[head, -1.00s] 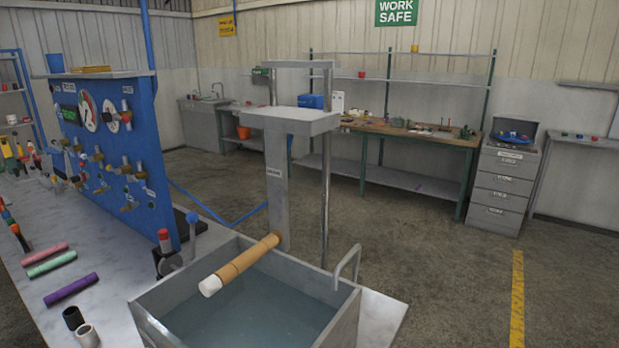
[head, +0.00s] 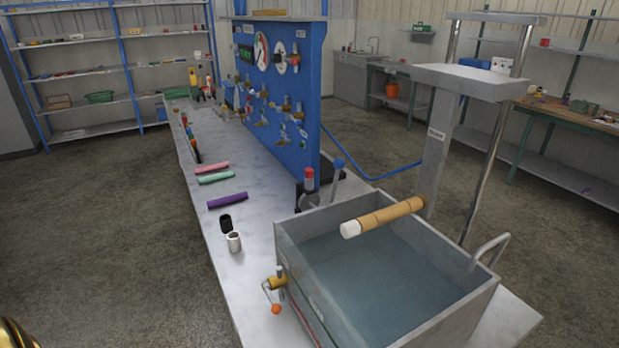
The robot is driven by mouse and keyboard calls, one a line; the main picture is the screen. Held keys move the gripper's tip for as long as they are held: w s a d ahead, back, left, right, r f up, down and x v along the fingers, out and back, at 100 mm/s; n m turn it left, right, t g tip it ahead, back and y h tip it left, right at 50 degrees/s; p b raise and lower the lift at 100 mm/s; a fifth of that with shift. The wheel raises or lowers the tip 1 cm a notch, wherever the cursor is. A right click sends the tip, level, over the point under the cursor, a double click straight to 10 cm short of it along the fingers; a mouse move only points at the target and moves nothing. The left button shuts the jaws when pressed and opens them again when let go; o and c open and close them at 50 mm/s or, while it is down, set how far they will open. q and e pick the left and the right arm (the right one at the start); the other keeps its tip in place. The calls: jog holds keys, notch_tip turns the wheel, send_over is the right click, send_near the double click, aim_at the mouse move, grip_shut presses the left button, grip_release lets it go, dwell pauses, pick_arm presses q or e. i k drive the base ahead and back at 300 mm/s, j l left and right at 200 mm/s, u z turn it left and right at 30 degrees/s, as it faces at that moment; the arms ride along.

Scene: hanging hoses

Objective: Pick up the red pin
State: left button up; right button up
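I cannot tell for sure which thing is the red pin. A red-topped upright piece (head: 309,180) stands at the near end of the blue panel, close to the tank. A pinkish-red rod (head: 211,168) lies on the grey bench, beside a green rod (head: 216,178) and a purple rod (head: 228,201).
A blue panel (head: 315,110) with gauges and valves stands on the bench (head: 240,285). A water tank (head: 470,318) with a tan roller (head: 390,217) above it is at the near right. Black (head: 226,223) and white (head: 234,242) cups stand nearby. Floor left of the bench is clear.

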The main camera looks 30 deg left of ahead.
aim_at(308, 172)
jog(key=k+l+u, duration=0.1)
jog(key=u, duration=0.9)
jog(key=i, duration=0.15)
jog(key=j+z, duration=0.15)
jog(key=j, duration=0.3)
jog(key=k+j+z, duration=0.2)
jog(key=j, duration=0.25)
jog(key=j+z, duration=0.15)
jog(key=j, duration=0.3)
jog(key=z, duration=0.45)
